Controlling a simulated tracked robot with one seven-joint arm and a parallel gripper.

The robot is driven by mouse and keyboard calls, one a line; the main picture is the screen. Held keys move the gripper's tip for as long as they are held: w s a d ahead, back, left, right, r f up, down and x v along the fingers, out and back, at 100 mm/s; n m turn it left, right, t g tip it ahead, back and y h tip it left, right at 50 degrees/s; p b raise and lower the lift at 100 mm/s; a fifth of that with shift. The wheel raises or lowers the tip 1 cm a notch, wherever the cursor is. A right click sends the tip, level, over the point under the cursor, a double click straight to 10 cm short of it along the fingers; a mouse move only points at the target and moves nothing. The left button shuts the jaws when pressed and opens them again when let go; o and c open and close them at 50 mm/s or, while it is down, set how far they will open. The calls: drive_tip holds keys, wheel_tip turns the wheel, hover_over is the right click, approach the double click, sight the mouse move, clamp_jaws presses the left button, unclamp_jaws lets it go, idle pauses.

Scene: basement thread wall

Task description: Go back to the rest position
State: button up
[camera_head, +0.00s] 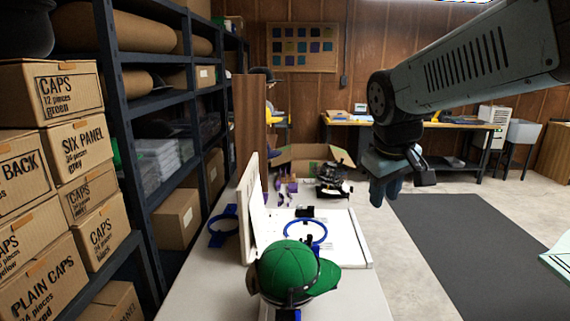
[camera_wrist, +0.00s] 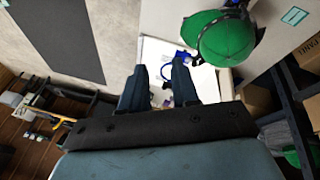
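My gripper (camera_head: 385,190) hangs at the end of my raised arm at the right, in the air beyond the right side of the white table. In the wrist view its two fingers (camera_wrist: 159,72) are spread apart with nothing between them, so it is open and empty. A green cap (camera_head: 285,267) sits on a holder at the near end of the table, apart from my gripper. The cap also shows at the upper right of the wrist view (camera_wrist: 224,40).
An open cardboard box (camera_head: 305,155) stands at the far end. Shelves with cartons (camera_head: 80,150) line the left. A dark floor mat (camera_head: 475,245) lies clear at the right.

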drive_tip(key=s+d+m+t+y, duration=0.1)
drive_tip(key=s+d+m, duration=0.3)
drive_tip(key=s, duration=0.5)
drive_tip(key=shift+s+f+t, duration=0.25)
drive_tip(key=shift+f+t, duration=0.05)
drive_tip(key=shift+f, duration=0.05)
idle(1.4)
